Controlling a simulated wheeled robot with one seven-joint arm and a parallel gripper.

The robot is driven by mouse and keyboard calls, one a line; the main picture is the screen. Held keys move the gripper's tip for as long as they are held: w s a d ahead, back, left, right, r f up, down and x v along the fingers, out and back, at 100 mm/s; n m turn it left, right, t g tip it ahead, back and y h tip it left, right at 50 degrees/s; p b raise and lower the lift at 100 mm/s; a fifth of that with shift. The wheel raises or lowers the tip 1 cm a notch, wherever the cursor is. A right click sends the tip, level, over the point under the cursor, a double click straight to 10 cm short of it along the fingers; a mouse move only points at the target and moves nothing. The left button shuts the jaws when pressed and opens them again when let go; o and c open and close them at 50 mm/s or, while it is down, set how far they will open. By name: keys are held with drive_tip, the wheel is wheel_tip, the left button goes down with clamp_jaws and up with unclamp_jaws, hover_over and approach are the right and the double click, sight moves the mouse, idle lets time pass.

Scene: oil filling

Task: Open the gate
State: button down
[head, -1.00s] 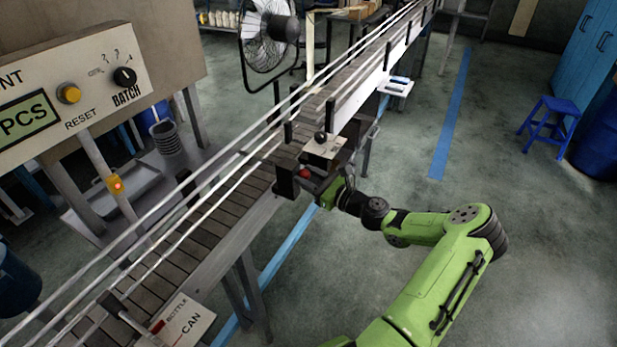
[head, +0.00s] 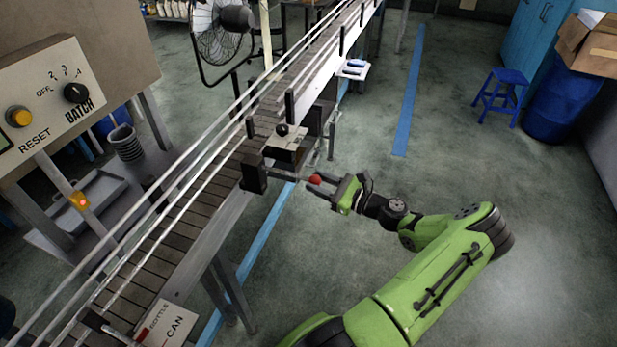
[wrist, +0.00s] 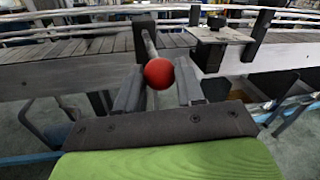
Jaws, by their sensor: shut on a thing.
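The gate's red ball knob (head: 315,180) is on the outer end of a thin rod that sticks out from the dark gate block (head: 253,174) at the conveyor's near side. My gripper (head: 318,187) is shut on the knob, well out from the conveyor edge. In the wrist view the red knob (wrist: 158,73) sits between my two fingers, with the rod (wrist: 150,45) running away to the dark upright block (wrist: 145,36) at the belt. My fingers hide the knob's lower sides.
The conveyor belt (head: 170,235) has rails along it. A plate with a black knob (head: 284,140) stands beside the gate. A control panel (head: 50,100) is at the left. A blue stool (head: 500,95) stands far right; the floor around my arm is clear.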

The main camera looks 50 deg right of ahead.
drive_tip(key=c, duration=0.7)
unclamp_jaws()
drive_tip(key=shift+w, duration=0.1)
drive_tip(key=s, duration=0.5)
drive_tip(key=s+d, duration=0.1)
drive_tip(key=s, duration=0.4)
drive_tip(key=s+d, duration=0.1)
drive_tip(key=s, duration=0.4)
drive_tip(key=shift+s+d, duration=0.1)
drive_tip(key=shift+s, duration=0.2)
